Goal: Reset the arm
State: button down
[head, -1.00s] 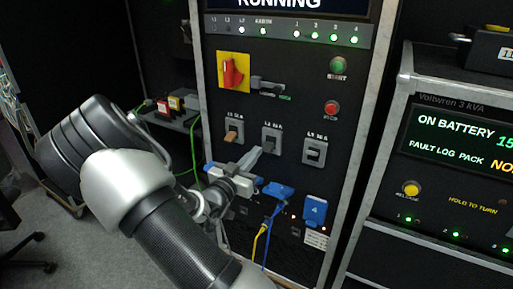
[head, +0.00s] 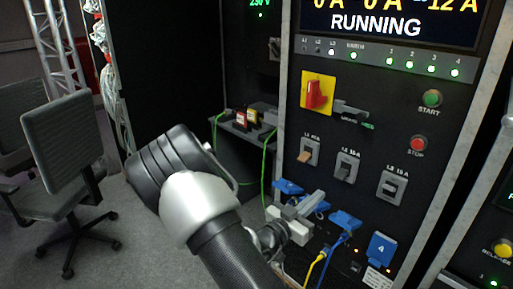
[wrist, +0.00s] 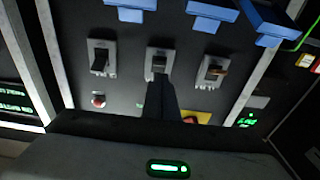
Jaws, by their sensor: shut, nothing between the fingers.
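My gripper (head: 318,196) is shut and empty. In the head view it is in front of the black power panel (head: 440,165), just below and left of the middle breaker (head: 347,168). In the wrist view the panel appears upside down, and the dark shut fingers (wrist: 167,100) point toward the middle breaker (wrist: 159,62). I cannot tell from the views whether the fingertips touch the panel. My arm is bent, with its links across the lower middle of the head view.
A red rotary switch on a yellow plate (head: 318,93), a green start button (head: 432,98) and a red stop button (head: 418,143) are on the panel. Blue connectors (head: 345,221) with cables sit below. An office chair (head: 65,150) stands on open floor at left.

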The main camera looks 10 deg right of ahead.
jog(key=w+a+n+y, duration=0.1)
jog(key=w+a+y, duration=0.4)
jog(key=a+y, duration=0.3)
jog(key=s+a+r+n+y, duration=0.5)
jog(key=s+a+r+y, duration=0.2)
jog(key=a+r+y, duration=0.3)
jog(key=s+r+n+g+h+p, duration=0.1)
jog(key=s+r+n+g, duration=0.15)
jog(key=s, duration=0.85)
jog(key=s+r+n+g+h+p, duration=0.15)
jog(key=s+r+n, duration=0.25)
jog(key=s, duration=0.7)
notch_tip(320, 180, up, 19)
jog(key=p, duration=1.8)
jog(key=shift+w+d+r+y, duration=0.15)
jog(key=shift+d+y, duration=0.1)
jog(key=shift+y, duration=0.2)
